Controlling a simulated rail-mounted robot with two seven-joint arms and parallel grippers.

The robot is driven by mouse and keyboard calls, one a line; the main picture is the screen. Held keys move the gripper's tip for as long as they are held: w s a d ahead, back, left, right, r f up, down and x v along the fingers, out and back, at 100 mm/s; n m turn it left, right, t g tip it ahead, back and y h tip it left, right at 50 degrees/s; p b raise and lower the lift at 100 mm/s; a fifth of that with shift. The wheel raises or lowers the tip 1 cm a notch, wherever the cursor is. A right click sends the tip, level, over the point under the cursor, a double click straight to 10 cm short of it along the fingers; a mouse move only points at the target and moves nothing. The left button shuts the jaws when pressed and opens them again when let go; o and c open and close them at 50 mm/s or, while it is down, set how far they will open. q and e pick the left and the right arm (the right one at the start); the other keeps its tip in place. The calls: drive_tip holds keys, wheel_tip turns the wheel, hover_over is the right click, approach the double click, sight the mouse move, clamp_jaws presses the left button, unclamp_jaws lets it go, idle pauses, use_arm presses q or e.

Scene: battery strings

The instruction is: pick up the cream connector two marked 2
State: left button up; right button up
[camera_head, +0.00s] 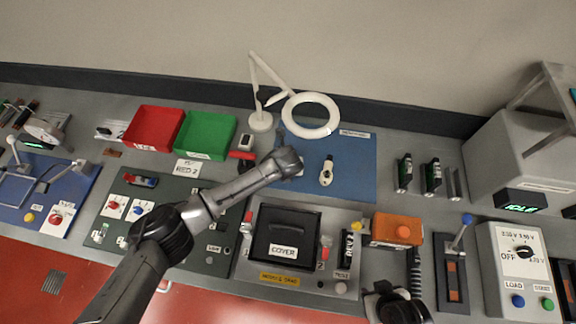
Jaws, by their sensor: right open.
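The battery station (237,262) holds a black box labelled COVER (287,237). A small pale connector-like piece with red on it (324,254) stands at the box's right edge, above a mark that looks like 2. It is too small to be sure of its colour. My left arm reaches from the lower left across the bench. Its end (290,160) lies above the blue mat, and its jaws cannot be made out. My right gripper (390,297) is dark, open and apart from that piece, low and to its right. No held object shows in it.
Red (153,128) and green (207,134) bins stand at the back left. A white ring lamp (311,115) stands over the blue mat (357,165). An orange box (397,230), a lever panel (452,270) and a load tester (517,265) crowd the right side.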

use_arm(q)
drive_tip(key=shift+c, duration=0.2)
drive_tip(key=c, duration=1.1)
drive_tip(key=shift+o, duration=0.2)
drive_tip(key=shift+r, duration=0.1)
